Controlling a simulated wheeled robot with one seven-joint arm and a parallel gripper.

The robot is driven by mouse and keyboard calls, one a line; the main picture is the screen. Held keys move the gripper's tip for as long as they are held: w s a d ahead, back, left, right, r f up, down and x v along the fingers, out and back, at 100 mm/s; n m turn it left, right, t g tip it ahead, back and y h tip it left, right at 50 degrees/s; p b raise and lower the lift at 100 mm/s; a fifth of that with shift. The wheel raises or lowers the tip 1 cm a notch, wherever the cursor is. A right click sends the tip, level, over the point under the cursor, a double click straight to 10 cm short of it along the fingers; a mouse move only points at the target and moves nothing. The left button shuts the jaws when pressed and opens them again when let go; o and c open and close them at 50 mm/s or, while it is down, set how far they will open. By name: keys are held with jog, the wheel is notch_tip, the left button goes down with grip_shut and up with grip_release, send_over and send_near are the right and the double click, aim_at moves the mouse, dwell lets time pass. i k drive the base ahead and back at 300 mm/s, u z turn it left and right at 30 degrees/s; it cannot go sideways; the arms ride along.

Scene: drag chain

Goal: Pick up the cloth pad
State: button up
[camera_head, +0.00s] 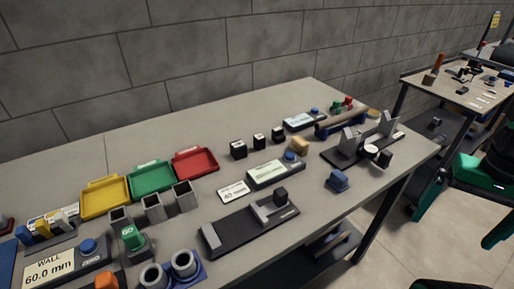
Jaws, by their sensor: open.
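I cannot tell for certain which thing is the cloth pad. A flat blue surface (7,277) is cut off at the lower left corner. All are too small or cut off to show their material. My gripper is not in view.
The grey table (240,116) holds yellow (104,197), green (151,177) and red (195,162) trays. A dark fixture (235,229) lies at the front, and another with upright plates (350,141) stands right. Grey square tubes (153,208) stand before the trays. The back strip is clear.

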aim_at(338, 181)
jog(key=u, duration=1.05)
jog(key=k, duration=1.2)
jog(key=z, duration=0.65)
jog(key=i, duration=1)
